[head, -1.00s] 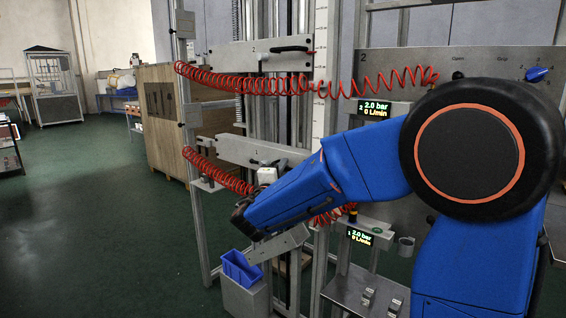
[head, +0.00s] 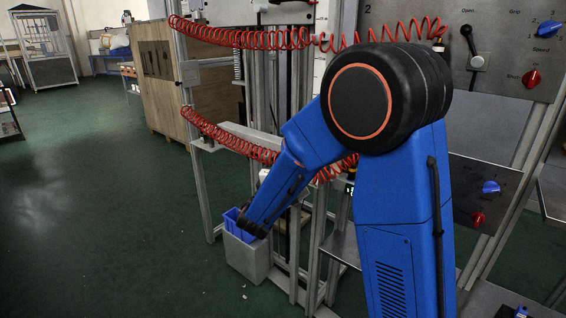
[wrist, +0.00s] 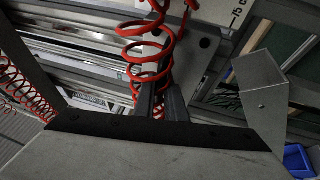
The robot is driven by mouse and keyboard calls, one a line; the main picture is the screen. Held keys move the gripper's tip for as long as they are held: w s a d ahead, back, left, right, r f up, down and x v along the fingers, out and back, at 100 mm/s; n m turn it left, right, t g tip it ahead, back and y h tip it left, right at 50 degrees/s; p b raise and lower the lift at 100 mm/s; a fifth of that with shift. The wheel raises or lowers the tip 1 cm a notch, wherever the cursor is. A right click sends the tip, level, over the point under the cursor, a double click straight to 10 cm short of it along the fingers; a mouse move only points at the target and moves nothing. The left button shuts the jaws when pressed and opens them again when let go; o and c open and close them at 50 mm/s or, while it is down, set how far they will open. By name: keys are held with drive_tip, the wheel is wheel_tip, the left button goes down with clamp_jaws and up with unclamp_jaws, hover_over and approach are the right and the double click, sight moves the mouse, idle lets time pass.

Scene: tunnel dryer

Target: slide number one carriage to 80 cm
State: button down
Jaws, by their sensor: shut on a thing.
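The lower carriage (head: 250,137), a pale grey plate, sits across the upright rails in the head view; no number is readable on it. An upper plate-like carriage (head: 265,12) is cut off by the top edge. In the wrist view my gripper (wrist: 160,92) has its two dark fingers close together, shut on what seems to be the lower carriage's handle. The red coil (wrist: 145,50) hides most of the grip. My blue forearm hides the gripper in the head view. A pale scale strip (wrist: 233,22) shows a mark that seems to read 15 cm.
Red coiled hoses (head: 235,137) hang across the frame near my arm. A control panel (head: 510,50) with levers and knobs stands at right.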

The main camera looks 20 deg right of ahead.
drive_tip(key=shift+f, duration=0.45)
drive_tip(key=c, duration=2.1)
unclamp_jaws()
drive_tip(key=shift+r, duration=0.15)
drive_tip(key=v, duration=1.7)
drive_tip(key=shift+s+a+r, duration=0.1)
drive_tip(key=shift+s+a, duration=0.05)
drive_tip(key=shift+s, duration=0.05)
